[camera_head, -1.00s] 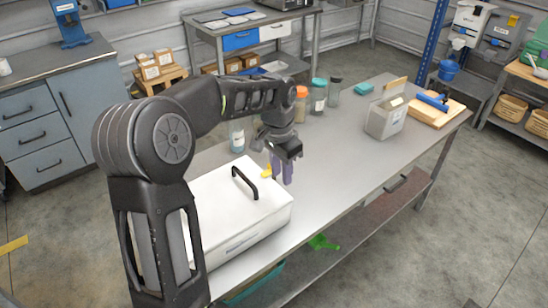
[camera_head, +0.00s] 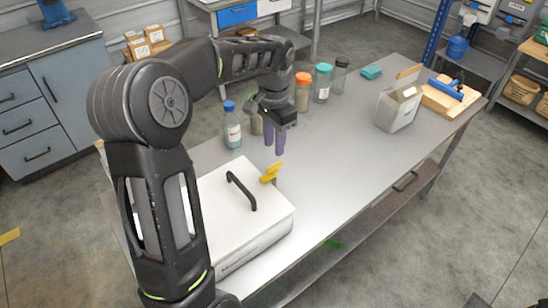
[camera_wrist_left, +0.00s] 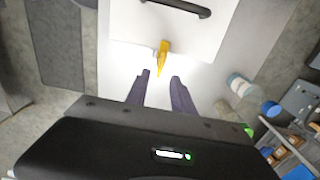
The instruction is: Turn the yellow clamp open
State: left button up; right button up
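The yellow clamp (camera_head: 271,173) sits at the back edge of a white lidded box (camera_head: 222,207) with a black handle (camera_head: 241,190). In the left wrist view the clamp (camera_wrist_left: 164,51) sticks out from the box edge towards my fingers, roughly in line with the gap between them. My left gripper (camera_head: 274,150), with purple fingers, hangs over the table just behind the box. It is apart from the clamp in the head view. In the left wrist view its fingers (camera_wrist_left: 160,76) stand apart with nothing held between them. My right gripper is not in view.
A blue-capped bottle (camera_head: 232,126) stands left of my left gripper. Jars with orange (camera_head: 302,92) and teal (camera_head: 322,84) lids stand behind it. A grey container (camera_head: 398,108) and a wooden board (camera_head: 448,98) are further right. The table's middle is clear.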

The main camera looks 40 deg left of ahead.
aim_at(274, 165)
pick_arm(q)
jog(key=shift+w+a+f, duration=0.1)
jog(key=shift+f, duration=0.15)
notch_tip(274, 165, down, 8)
jog(key=shift+r+p, duration=0.25)
jog(key=shift+p, duration=0.45)
jog(key=shift+c, duration=0.2)
grip_shut()
